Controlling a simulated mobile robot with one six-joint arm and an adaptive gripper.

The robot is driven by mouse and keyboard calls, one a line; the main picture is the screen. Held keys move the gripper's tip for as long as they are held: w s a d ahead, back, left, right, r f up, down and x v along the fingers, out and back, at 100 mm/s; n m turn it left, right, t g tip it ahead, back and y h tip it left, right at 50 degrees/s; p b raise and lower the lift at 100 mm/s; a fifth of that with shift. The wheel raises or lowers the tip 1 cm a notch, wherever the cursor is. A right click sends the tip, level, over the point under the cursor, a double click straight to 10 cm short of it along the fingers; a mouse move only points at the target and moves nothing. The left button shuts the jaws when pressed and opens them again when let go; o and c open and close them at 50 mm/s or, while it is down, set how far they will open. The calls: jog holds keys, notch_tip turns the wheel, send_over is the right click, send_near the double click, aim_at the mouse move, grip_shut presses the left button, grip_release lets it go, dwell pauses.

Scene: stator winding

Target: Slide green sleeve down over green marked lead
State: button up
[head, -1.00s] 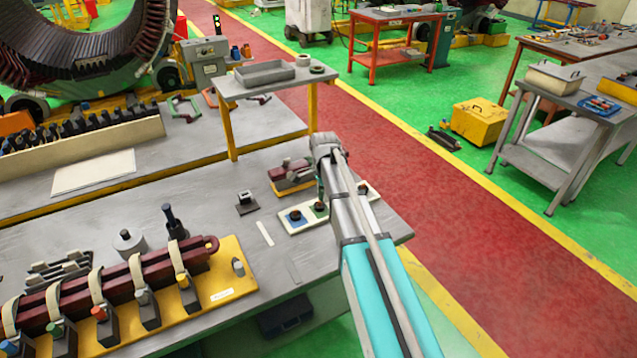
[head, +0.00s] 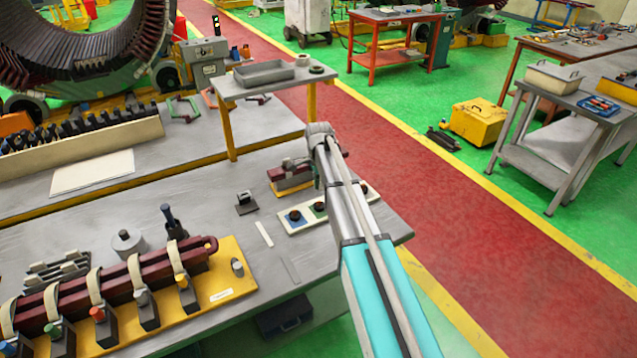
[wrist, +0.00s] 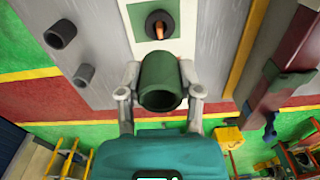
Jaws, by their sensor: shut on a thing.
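The green sleeve (wrist: 160,80) is a short hollow tube held between the two fingers of my gripper (wrist: 160,92) in the wrist view. My gripper is shut on it, with the open end facing the camera. Past it, a copper-coloured upright piece (wrist: 159,27) stands in a dark ring on a dark green square. The sleeve looks apart from this piece. In the head view my arm hides the fingers and sleeve.
The white board (head: 284,224) has coloured squares with dark rings. A small dark red block on a yellow base (head: 290,178) is close to my arm. A small black fixture (head: 246,203) stands left, and a raised grey shelf (head: 270,87) stands behind.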

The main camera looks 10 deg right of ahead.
aim_at(319, 201)
jog(key=shift+f+b, duration=3.45)
jog(key=shift+f, duration=0.1)
jog(key=o, duration=0.9)
jog(key=shift+r, duration=0.15)
